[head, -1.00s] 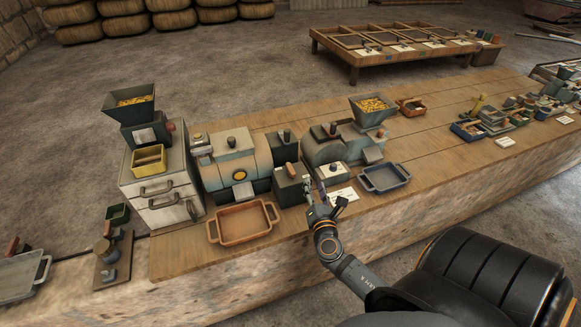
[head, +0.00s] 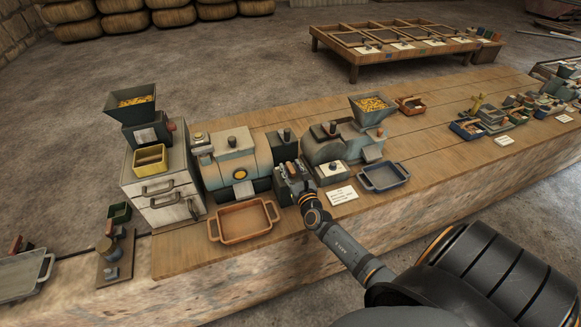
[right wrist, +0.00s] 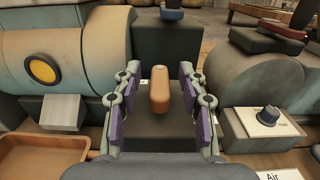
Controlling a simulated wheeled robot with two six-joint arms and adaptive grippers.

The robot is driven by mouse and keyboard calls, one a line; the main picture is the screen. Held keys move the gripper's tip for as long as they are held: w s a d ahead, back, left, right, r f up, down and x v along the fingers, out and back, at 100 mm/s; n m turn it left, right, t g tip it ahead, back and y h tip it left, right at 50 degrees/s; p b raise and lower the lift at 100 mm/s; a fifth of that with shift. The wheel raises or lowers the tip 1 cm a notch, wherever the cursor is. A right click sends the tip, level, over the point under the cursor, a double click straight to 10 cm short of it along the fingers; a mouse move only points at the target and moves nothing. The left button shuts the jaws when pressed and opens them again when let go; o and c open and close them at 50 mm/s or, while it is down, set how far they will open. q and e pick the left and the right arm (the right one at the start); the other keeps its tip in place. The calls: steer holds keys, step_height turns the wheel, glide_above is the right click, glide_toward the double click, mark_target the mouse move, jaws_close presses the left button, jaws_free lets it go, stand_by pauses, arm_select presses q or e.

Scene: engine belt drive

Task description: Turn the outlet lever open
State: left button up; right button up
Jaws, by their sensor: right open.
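The lever (right wrist: 159,92) has a rounded orange-brown handle and stands upright on a dark block (right wrist: 155,128) in the right wrist view. The block sits between the orange-windowed boiler-like machine and the grey machine. My right gripper (head: 291,172) is over this block in the head view. It is open, with its purple-padded fingers (right wrist: 159,108) on either side of the handle and visible gaps to both. In the head view the gripper covers much of the block. My left gripper is in neither view.
The boiler-like machine (head: 236,160) stands left, with an orange tray (head: 240,237) in front of it. The grey machine (head: 322,146) stands right, near a blue-grey tray (head: 382,189). A small box with a dark knob (right wrist: 268,117) is close on the gripper's right.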

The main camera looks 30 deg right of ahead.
steer(key=shift+w, duration=0.35)
jaws_close()
